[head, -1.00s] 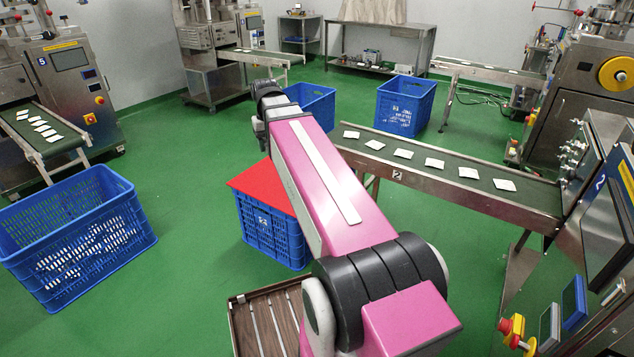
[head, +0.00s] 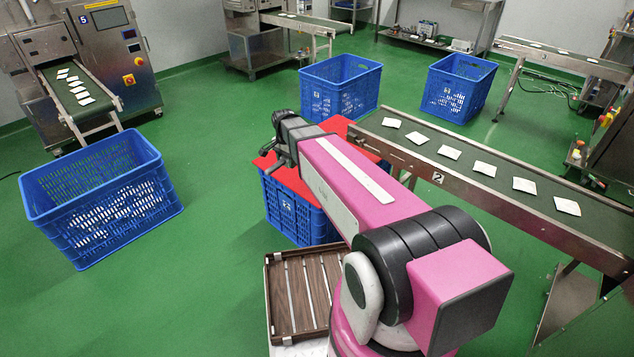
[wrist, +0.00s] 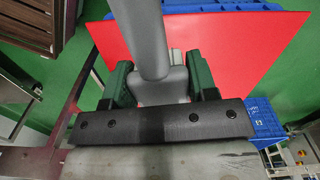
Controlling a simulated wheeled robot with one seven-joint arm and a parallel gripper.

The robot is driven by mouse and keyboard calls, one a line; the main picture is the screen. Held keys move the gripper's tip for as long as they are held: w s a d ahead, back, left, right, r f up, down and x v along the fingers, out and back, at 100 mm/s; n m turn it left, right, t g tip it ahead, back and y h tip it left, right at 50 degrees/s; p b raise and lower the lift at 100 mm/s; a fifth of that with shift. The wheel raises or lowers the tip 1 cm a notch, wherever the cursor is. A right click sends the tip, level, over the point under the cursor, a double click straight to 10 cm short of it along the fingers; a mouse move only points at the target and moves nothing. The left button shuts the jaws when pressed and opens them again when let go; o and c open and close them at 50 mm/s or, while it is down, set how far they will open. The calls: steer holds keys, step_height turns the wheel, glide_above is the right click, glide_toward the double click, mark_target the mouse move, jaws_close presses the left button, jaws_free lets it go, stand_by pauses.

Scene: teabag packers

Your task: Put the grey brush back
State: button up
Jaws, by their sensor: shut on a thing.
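My gripper (wrist: 160,82) is shut on the grey brush (wrist: 150,40) in the wrist view. The brush's smooth grey handle runs up to the top edge and its wider part sits between the green fingers; its bristles are not clearly seen. Behind it lies a flat red sheet (wrist: 238,45) on a blue crate. In the head view the dark end of my arm is near the left edge of the red sheet (head: 290,178), which tops the blue crate (head: 298,215). The fingers and brush cannot be made out there. Brush and sheet appear apart, but the gap is unclear.
A brown slatted tray (head: 302,290) is in front of the crate; it also shows in the wrist view (wrist: 35,22). A conveyor (head: 455,175) with several white packets runs along the right. A blue crate (head: 100,200) stands left. Green floor is clear between.

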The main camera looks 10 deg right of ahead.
steer(key=f, duration=0.1)
steer(key=a+f+m, duration=0.1)
steer(key=shift+a+f, duration=0.15)
steer(key=shift+f, duration=0.6)
steer(key=w+d+f, duration=0.1)
steer(key=d+f, duration=0.1)
steer(key=d, duration=0.1)
steer(key=w+d+f, duration=0.1)
steer(key=d+f, duration=0.1)
steer(key=d, duration=0.2)
steer(key=d+f, duration=0.3)
steer(key=d, duration=0.1)
steer(key=shift+w, duration=0.4)
steer(key=shift+f, duration=1.95)
steer(key=o, duration=1)
steer(key=shift+f, duration=0.15)
